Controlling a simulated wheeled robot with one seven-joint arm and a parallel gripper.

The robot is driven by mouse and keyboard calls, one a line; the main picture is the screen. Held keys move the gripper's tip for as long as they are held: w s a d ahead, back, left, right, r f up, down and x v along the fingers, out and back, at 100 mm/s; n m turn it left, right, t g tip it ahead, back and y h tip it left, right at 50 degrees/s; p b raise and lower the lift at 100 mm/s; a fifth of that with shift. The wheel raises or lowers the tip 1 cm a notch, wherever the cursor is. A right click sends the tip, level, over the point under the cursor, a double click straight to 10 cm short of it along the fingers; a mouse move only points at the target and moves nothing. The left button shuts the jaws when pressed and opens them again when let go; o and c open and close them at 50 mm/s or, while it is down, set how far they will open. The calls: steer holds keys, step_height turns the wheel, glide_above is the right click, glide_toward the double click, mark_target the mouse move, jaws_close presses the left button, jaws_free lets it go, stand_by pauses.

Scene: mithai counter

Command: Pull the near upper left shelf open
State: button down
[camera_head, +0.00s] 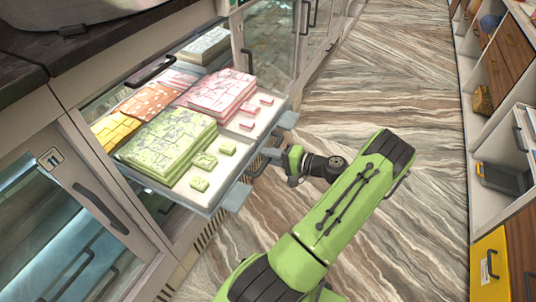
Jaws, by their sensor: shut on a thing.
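The near upper left shelf (210,207) is a grey tray drawn well out of the counter on the left, over the aisle. Slabs of green, pink and orange sweets lie on it, with small loose pieces near its front edge. A bar handle (259,169) runs along the front edge between two grey end tabs. My gripper (270,157) is at this front edge, shut on the handle. My arm reaches to it from the lower right. The fingertips are small and partly hidden, so the exact contact is hard to see.
A closed glass door with a dark handle (101,208) stands at the lower left. The dark countertop (110,35) is above the shelf. The marbled floor (390,60) is clear. Drawers and shelves, including a yellow drawer (489,262), line the right side.

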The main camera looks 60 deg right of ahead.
steer(key=shift+s, duration=0.2)
steer(key=c, duration=1.2)
jaws_free()
steer(key=shift+o, duration=0.2)
steer(key=p+v, duration=0.2)
steer(key=v, duration=1.3)
steer(key=shift+s+p, duration=0.35)
steer(key=shift+p, duration=0.05)
